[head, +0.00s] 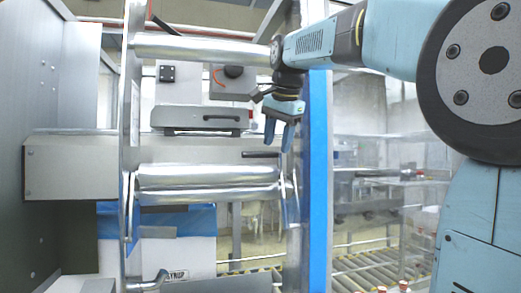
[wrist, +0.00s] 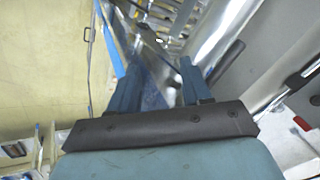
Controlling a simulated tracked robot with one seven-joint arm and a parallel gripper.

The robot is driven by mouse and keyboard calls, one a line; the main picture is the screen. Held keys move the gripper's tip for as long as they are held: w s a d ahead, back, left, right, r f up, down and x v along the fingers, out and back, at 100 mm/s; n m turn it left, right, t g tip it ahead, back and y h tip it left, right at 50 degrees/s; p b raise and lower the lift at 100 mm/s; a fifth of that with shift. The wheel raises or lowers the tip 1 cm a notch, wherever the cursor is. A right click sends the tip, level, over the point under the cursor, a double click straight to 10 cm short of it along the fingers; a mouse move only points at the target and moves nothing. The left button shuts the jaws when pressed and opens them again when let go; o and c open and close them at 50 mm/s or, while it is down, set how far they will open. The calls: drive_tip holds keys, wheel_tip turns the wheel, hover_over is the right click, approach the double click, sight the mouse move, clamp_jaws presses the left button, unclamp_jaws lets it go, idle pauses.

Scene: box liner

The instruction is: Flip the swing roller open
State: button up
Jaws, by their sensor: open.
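The swing roller (head: 208,184) is a pair of shiny metal cylinders lying level between two side plates in the head view, held at each end by a bracket. A short black handle (head: 261,155) sticks out just above its right end. My gripper (head: 279,147) points down above the right end of the roller, with its blue fingertips close to the handle; I cannot tell if they touch it. In the wrist view my gripper (wrist: 160,66) has its two fingers apart with nothing clearly between them. A dark bar (wrist: 226,64) lies right of the fingers there.
A fixed metal roller (head: 200,50) crosses above my gripper. A blue-edged upright (head: 319,180) stands close on the right. A grey panel (head: 60,150) closes the left side. A white box (head: 160,250) and a roller conveyor (head: 375,270) are below and behind.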

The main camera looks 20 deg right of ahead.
sight(265, 154)
drive_tip(key=w+d+r+m, duration=0.1)
drive_tip(key=w+r+m, duration=0.6)
drive_tip(key=w+r, duration=0.3)
drive_tip(key=x, duration=1.3)
drive_tip(key=shift+d+f, duration=0.1)
drive_tip(key=shift+f, duration=0.25)
drive_tip(key=shift+s, duration=0.1)
clamp_jaws()
